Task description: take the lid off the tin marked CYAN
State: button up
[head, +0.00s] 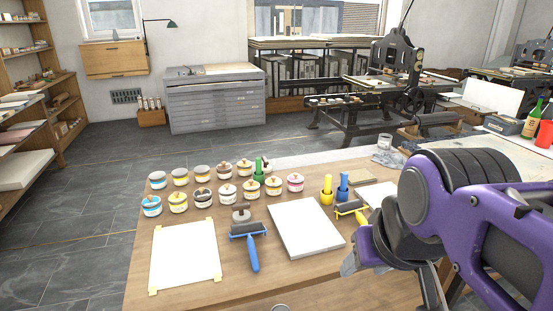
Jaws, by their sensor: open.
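Several small ink tins stand in two rows at the left back of the wooden table (290,297). A tin with a blue band (152,206) stands at the left end of the front row; its lettering is too small to read, so I cannot confirm that it is marked CYAN. Its top looks covered. My gripper (390,280) is open at the right of the table, well to the right of the tins and apart from them. Part of it is hidden by my purple arm.
A taped white sheet (185,255), a blue-handled roller (250,240) and a pale slab (306,227) lie in front of the tins. Yellow (326,190) and blue (343,186) bottles stand right of them. A yellow-handled roller (351,208) lies nearer my gripper.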

aim_at(150, 202)
jog(key=j+u, duration=0.15)
jog(key=u, duration=0.9)
jog(key=i+j+u, duration=0.2)
jog(key=j+u, duration=0.2)
jog(key=j, duration=0.25)
jog(key=i+j+u, duration=0.3)
jog(key=j+u, duration=0.15)
jog(key=j, duration=0.15)
jog(key=i+j+u, duration=0.8)
jog(key=i+j+z, duration=0.1)
jog(key=i+z, duration=0.3)
jog(key=i+j+z, duration=0.2)
jog(key=i+z, duration=0.15)
jog(key=i+l+z, duration=0.1)
jog(key=i+z, duration=0.35)
jog(key=z, duration=0.3)
jog(key=i+z, duration=0.35)
jog(key=k, duration=0.1)
